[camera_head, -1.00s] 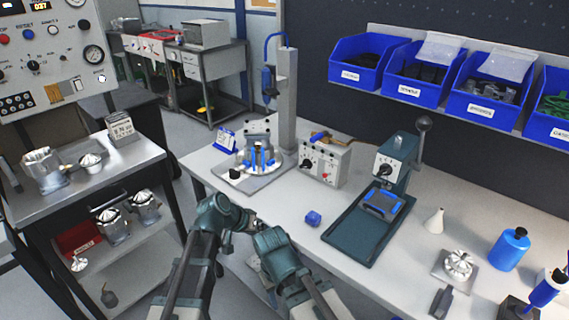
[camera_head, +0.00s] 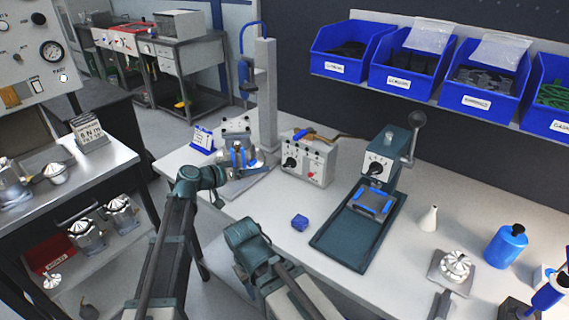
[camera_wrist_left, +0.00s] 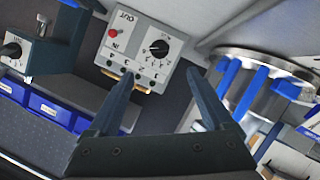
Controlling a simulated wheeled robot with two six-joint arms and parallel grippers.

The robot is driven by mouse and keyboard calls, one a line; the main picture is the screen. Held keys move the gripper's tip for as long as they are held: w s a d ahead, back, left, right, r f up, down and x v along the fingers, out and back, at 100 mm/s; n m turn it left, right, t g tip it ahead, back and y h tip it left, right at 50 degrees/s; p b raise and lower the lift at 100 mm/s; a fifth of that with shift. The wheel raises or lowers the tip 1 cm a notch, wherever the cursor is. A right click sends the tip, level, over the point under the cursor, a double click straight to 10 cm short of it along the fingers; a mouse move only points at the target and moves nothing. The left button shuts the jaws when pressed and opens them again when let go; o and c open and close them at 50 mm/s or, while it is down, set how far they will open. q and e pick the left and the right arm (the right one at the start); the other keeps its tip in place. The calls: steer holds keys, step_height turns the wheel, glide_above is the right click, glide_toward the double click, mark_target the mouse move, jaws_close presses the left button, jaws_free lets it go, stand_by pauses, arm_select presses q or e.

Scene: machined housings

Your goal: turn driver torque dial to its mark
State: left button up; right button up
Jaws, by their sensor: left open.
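A pale control box (camera_head: 308,158) stands on the bench beside the driver stand. Its black dial (camera_head: 291,162), which I take as the torque dial, is on the box's front left. In the left wrist view the box appears upside down, with the dial (camera_wrist_left: 159,47) on a printed scale; the mark is too small to read. My left gripper (camera_wrist_left: 160,82) is open and empty, its two dark fingers pointing toward the box, apart from the dial. In the head view the left gripper (camera_head: 218,197) is small, at the bench's front edge.
A blue driver (camera_head: 246,80) hangs on the grey stand, behind a round fixture (camera_head: 240,158) with blue posts. A green press (camera_head: 372,200) with its own black knob stands right of the box. A small blue block (camera_head: 299,222) lies on the bench in front.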

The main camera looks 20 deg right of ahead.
mark_target(286, 165)
arm_select(q)
steer(key=b+x, duration=0.4)
steer(key=x, duration=1)
steer(key=shift+r, duration=0.1)
steer(key=shift+b, duration=0.35)
jaws_close()
